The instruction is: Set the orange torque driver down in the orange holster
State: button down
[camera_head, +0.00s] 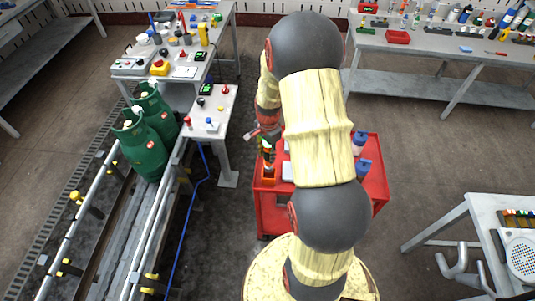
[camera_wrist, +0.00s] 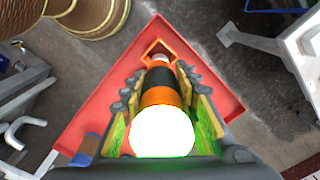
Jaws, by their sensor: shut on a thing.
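The orange torque driver (camera_wrist: 158,97), with a black band and a bright white, glowing near end, is between the fingers of my gripper (camera_wrist: 161,82) in the wrist view. My gripper is shut on it. The driver's far, narrow end overlaps the opening of the orange holster (camera_wrist: 149,46) on the red cart. I cannot tell how deep the tip sits in it. In the head view, the holster (camera_head: 268,180) is at the cart's left side, with my gripper (camera_head: 266,148) just above it, partly hidden by my arm.
The red cart (camera_head: 377,185) also carries blue-capped bottles (camera_head: 362,168) on its right. A white stand (camera_head: 212,122) with small controls is close on the left, beside a conveyor with green gas cylinders (camera_head: 139,148). A grey workbench (camera_head: 440,45) stands at the back right.

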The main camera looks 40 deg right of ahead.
aim_at(268, 149)
jog(key=shift+f, duration=0.1)
jog(key=shift+f+b, duration=1.65)
jog(key=shift+f, duration=0.95)
jog(key=shift+f, duration=0.2)
jog(key=shift+f+b, duration=0.9)
jog(key=shift+f, duration=0.5)
jog(key=c, duration=1.3)
grip_release()
jog(key=shift+c, duration=0.2)
jog(key=shift+o, duration=0.4)
notch_tip(268, 149, up, 12)
jog(key=shift+s, duration=0.1)
